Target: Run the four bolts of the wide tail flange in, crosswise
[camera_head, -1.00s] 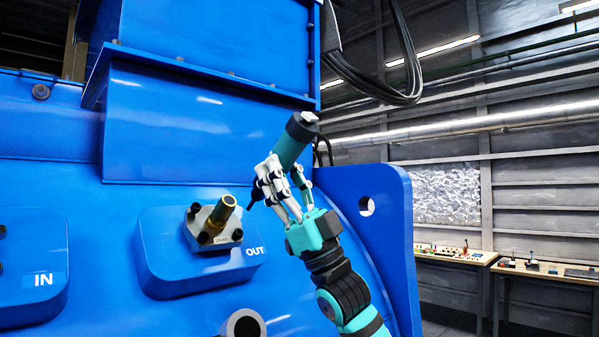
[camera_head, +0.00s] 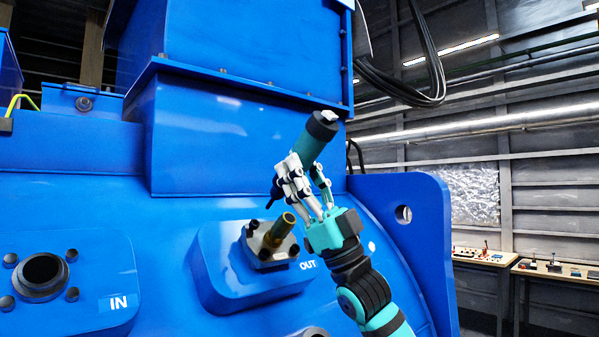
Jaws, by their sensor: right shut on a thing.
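The OUT flange (camera_head: 270,262) is a grey plate with dark bolt heads at its corners, on a raised blue pad of the motor. A brass pipe stub (camera_head: 281,229) sticks up from its middle and hides part of it. My right gripper (camera_head: 304,178) is shut around a teal cylindrical power tool (camera_head: 313,141) with a dark cap. The tool's dark narrow nose (camera_head: 275,191) is above the flange in the picture; I see no contact with a bolt. My left gripper is not in view.
The IN port (camera_head: 41,274) at the left is an open dark bore with several bolt heads or holes around it. A blue lug plate (camera_head: 425,245) with a hole stands right of my right arm. Workbenches (camera_head: 548,268) with small items stand far back right.

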